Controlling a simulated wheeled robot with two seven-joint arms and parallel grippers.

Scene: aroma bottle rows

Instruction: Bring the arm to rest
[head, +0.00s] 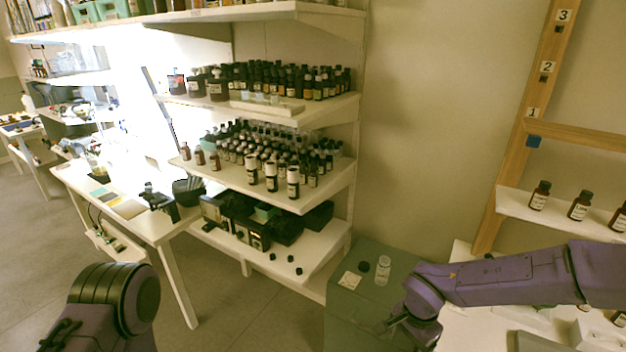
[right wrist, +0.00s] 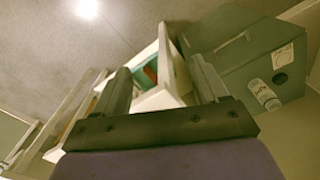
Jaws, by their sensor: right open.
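My right arm comes in from the right in the head view. Its gripper (head: 398,322) hangs beside the front of a grey-green cabinet. In the right wrist view my right gripper (right wrist: 162,88) has its two fingers wide apart, with nothing between them. Of my left arm, only a dark rounded part shows at the lower left of the head view; I cannot make out its gripper.
Shelves (head: 340,180) with rows of dark bottles stand behind. A wooden rack (head: 520,150) with brown bottles (head: 579,206) is at right. Floor (head: 240,315) is open.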

